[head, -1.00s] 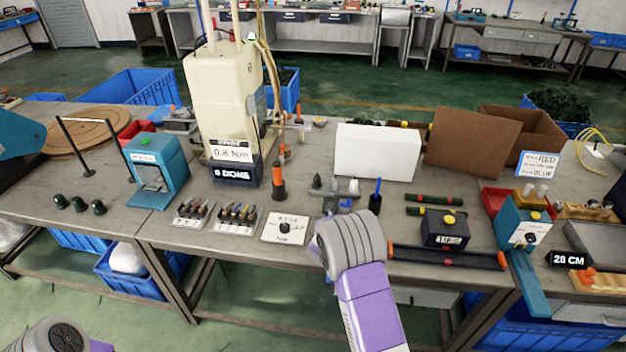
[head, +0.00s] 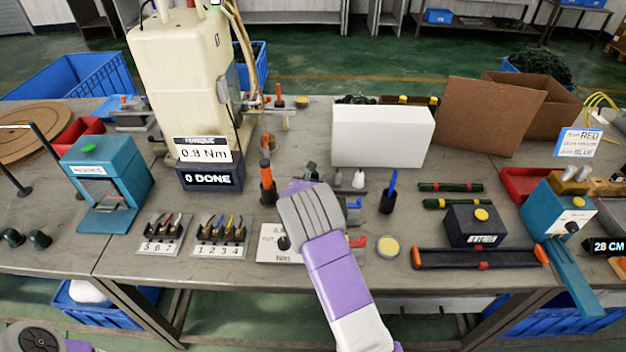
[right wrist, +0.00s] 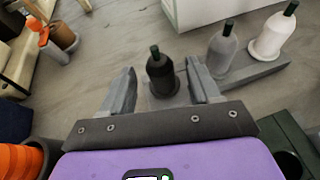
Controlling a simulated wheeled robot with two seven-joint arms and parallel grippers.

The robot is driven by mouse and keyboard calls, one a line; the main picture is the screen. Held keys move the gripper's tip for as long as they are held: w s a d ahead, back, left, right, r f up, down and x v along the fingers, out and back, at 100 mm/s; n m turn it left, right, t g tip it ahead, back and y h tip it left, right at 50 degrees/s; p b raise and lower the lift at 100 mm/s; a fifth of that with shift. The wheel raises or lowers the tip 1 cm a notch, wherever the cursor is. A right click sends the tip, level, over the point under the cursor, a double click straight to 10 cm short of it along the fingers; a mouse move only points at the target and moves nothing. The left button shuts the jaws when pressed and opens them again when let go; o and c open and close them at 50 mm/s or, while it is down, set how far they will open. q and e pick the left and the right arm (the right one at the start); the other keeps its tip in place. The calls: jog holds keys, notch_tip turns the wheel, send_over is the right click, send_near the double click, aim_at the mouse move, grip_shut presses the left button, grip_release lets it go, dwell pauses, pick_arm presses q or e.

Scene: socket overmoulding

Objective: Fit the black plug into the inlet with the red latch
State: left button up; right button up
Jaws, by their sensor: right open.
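The black plug (right wrist: 160,74) stands upright on a grey base in the right wrist view. My right gripper (right wrist: 161,80) is open, with a finger on each side of the plug and no grip on it. In the head view my right gripper (head: 298,187) reaches to the plug row, and its fingers are hidden by my own wrist. A part with a red latch (head: 358,241), which looks like the inlet, lies on the table just right of my forearm. Its opening is too small to make out. My left gripper is not in view.
A grey plug (right wrist: 222,50) and a white plug (right wrist: 272,36) stand to the right of the black one. A white box (head: 382,136) stands behind the row. An orange-handled driver (head: 267,182) stands to the left. A yellow-topped round pot (head: 388,246) sits beside the red latch.

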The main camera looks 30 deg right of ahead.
aim_at(316, 175)
jog(key=shift+x, duration=2.2)
jog(key=shift+s+f, duration=0.1)
jog(key=shift+f, duration=0.05)
